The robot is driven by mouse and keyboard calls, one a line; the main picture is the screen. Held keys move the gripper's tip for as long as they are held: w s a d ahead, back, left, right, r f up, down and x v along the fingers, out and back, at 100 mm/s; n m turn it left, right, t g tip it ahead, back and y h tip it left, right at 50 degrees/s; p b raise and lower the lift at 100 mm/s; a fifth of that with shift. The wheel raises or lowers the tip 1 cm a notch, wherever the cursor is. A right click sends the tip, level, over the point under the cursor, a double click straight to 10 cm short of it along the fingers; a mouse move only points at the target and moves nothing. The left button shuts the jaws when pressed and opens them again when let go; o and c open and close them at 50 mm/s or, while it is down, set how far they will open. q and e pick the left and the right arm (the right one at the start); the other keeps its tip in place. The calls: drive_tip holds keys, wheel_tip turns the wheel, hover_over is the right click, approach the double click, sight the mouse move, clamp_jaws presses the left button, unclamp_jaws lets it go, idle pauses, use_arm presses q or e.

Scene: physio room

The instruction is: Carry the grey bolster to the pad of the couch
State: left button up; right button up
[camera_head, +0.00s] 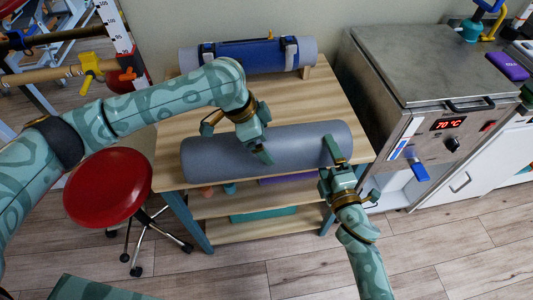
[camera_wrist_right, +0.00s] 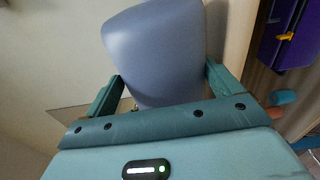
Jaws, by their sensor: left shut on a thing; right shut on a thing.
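The grey bolster (camera_head: 215,156) is a long, smooth cylinder lying across the front of the wooden table. My left gripper (camera_head: 263,150) reaches over it from above and is shut on it near its middle. My right gripper (camera_head: 332,165) is shut on the bolster near its right end, from the front. In the right wrist view the bolster (camera_wrist_right: 155,50) stands between the two fingers of my right gripper (camera_wrist_right: 160,92). The couch and its pad are not in view.
The wooden table (camera_head: 165,174) has lower shelves. Behind the bolster lies a grey roll with a blue wrap (camera_head: 245,54). A red stool (camera_head: 108,188) stands close at the left. A steel heater cabinet (camera_head: 430,70) reading 70 °C stands at the right. The floor (camera_head: 300,262) in front is clear.

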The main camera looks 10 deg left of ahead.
use_arm(q)
wheel_tip(320, 180, up, 4)
drive_tip(key=shift+r+p, duration=0.1)
drive_tip(key=shift+p, duration=0.95)
use_arm(e)
wheel_tip(320, 180, up, 4)
drive_tip(key=shift+r, duration=0.2)
drive_tip(key=shift+f, duration=0.1)
use_arm(q)
drive_tip(key=shift+a, duration=0.1)
